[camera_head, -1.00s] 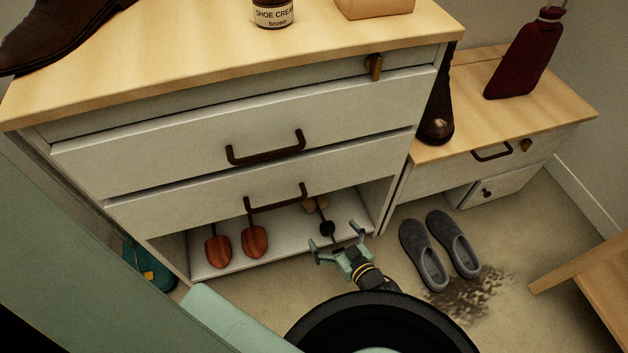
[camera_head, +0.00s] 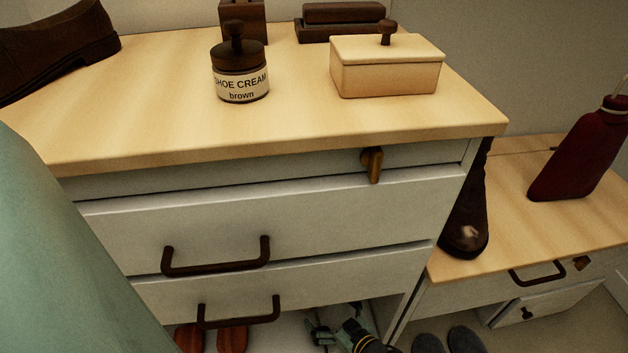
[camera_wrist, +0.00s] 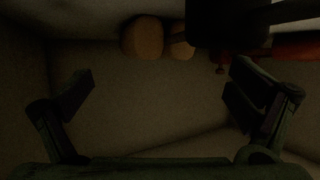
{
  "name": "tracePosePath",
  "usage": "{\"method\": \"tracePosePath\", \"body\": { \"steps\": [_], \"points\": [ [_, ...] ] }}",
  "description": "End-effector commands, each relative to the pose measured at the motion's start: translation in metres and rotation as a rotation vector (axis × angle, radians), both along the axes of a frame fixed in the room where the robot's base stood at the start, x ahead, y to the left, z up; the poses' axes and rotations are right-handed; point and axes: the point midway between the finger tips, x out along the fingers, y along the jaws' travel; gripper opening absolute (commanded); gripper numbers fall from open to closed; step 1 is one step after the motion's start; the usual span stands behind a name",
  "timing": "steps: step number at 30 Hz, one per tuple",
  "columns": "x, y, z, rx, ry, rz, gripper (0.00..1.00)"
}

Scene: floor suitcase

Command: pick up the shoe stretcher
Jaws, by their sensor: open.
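The shoe stretcher seems to be the piece with two rounded tan wooden halves (camera_wrist: 142,38) and a dark part (camera_wrist: 228,22) at the top of the wrist view. It lies in the low open compartment under the drawers. In the head view the lower drawer hides most of it. My gripper (camera_wrist: 163,92) is open, with nothing between its fingers. The tan halves show beyond the fingers, apart from them. In the head view my gripper (camera_head: 333,328) is at the compartment opening, partly cut by the bottom edge.
Two reddish-brown shoe trees (camera_head: 232,337) stand left in the compartment. The lower drawer's handle (camera_head: 240,318) juts out above the opening. Grey slippers (camera_head: 465,340) lie on the floor to the right. A shoe cream jar (camera_head: 240,80) and a wooden box (camera_head: 388,70) stand on top.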

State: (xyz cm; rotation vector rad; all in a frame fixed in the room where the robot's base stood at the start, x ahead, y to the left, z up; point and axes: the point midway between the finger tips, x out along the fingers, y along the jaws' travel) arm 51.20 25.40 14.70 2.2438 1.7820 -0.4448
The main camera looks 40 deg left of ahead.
Motion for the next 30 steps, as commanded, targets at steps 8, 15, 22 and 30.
{"method": "tracePosePath", "body": {
  "steps": [8, 15, 22, 30],
  "points": [
    [0.006, 0.021, -0.009, -0.001, 0.0, -0.001, 1.0],
    [0.015, 0.05, -0.017, 0.001, 0.001, 0.001, 1.0],
    [0.02, 0.066, -0.023, -0.002, 0.0, -0.002, 1.0],
    [0.02, 0.066, -0.022, -0.002, 0.0, -0.002, 0.91]
  ]
}}
